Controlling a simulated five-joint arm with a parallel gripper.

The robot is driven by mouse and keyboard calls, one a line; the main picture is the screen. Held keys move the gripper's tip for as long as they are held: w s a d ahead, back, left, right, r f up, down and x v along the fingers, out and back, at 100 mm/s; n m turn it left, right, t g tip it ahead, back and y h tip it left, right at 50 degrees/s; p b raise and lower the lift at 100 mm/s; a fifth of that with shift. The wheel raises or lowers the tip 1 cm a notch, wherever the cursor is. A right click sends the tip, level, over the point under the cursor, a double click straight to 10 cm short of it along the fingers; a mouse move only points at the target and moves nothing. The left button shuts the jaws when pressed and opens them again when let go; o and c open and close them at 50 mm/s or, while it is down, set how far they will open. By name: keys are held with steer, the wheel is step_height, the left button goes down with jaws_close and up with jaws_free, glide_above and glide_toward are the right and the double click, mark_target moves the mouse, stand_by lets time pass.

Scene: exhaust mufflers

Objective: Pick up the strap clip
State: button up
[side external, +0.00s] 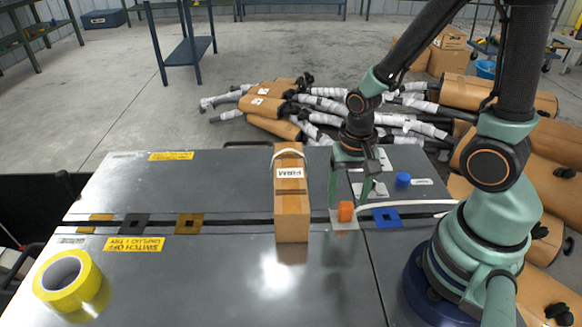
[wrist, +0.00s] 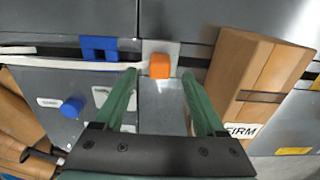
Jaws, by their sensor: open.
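The strap clip (side external: 346,211) looks like a small orange block on a pale metal plate (side external: 343,224), at the end of a white strap. In the wrist view the orange clip (wrist: 159,66) sits at top centre, between the lines of the two green fingers. My gripper (side external: 352,192) is open and points down, above the table close to the clip. In the wrist view my gripper (wrist: 160,77) has nothing between its fingers. I cannot tell the exact height of the fingertips over the clip.
A tall brown carton marked FIRM (side external: 291,215) stands just left of the clip. A blue square bracket (side external: 386,218) and a blue knob (side external: 403,179) lie to the right. Yellow tape (side external: 85,290) is at front left.

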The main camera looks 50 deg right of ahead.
mark_target(347, 205)
steer(key=shift+f, duration=2.55)
jaws_close()
